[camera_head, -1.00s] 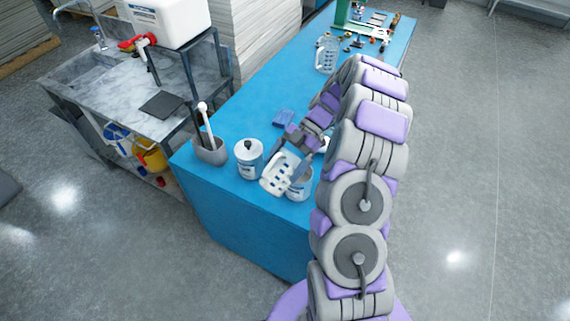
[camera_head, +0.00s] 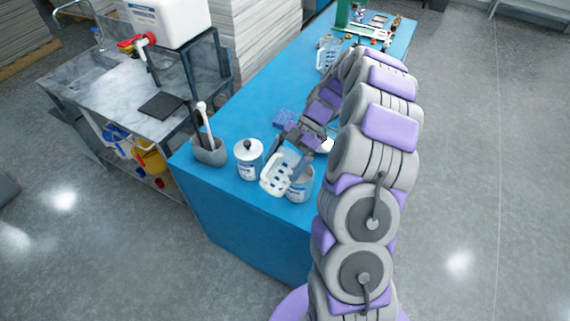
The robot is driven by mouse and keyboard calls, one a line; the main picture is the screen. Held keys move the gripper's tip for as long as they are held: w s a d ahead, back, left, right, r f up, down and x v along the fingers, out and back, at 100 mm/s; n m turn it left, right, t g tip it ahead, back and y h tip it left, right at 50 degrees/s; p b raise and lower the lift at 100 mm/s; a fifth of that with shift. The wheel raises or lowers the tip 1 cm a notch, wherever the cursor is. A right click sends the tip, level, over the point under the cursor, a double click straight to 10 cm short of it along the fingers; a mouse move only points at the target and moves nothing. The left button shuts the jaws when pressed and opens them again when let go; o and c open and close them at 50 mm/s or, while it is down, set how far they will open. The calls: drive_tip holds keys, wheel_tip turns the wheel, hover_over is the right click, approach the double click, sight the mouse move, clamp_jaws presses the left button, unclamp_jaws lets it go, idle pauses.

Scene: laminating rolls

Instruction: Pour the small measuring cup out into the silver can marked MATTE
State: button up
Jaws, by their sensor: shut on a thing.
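My gripper (camera_head: 294,143) is shut on a clear measuring cup (camera_head: 283,166) with dark markings and holds it above the front end of the blue bench. The cup is strongly tilted, with whitish stuff towards its lower left end. A silver can (camera_head: 302,190) with a label stands on the bench just right of and partly behind the cup. The cup hides part of its top. A second can (camera_head: 247,170), with a white lid and black knob, stands to the left. The writing on both cans is too small to read. Whether anything flows out cannot be told.
A grey holder (camera_head: 209,153) with a white-handled tool stands at the bench's left corner. A blue block (camera_head: 284,117) lies behind the gripper. A larger clear jug (camera_head: 328,55) stands farther back. The blue bench (camera_head: 248,98) is clear in its middle.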

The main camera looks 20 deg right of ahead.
sight(284, 154)
drive_tip(key=shift+s+a+r+t+h+b, duration=0.1)
drive_tip(key=shift+a+r+t+h+b, duration=0.15)
drive_tip(key=shift+h+b, duration=0.65)
drive_tip(key=shift+b, duration=0.6)
idle(0.3)
drive_tip(key=shift+r+t+h+b, duration=0.75)
drive_tip(key=shift+r+h, duration=0.55)
drive_tip(key=shift+r, duration=0.5)
drive_tip(key=shift+f+b, duration=0.15)
drive_tip(key=shift+b, duration=0.3)
drive_tip(key=shift+s+f+h+b, duration=0.1)
drive_tip(key=shift+f+h+b, duration=0.25)
drive_tip(key=shift+h+b, duration=0.2)
drive_tip(key=shift+f+t+h+b, duration=0.4)
drive_tip(key=shift+f+t+h, duration=0.1)
drive_tip(key=shift+h, duration=0.35)
drive_tip(key=shift+d, duration=0.1)
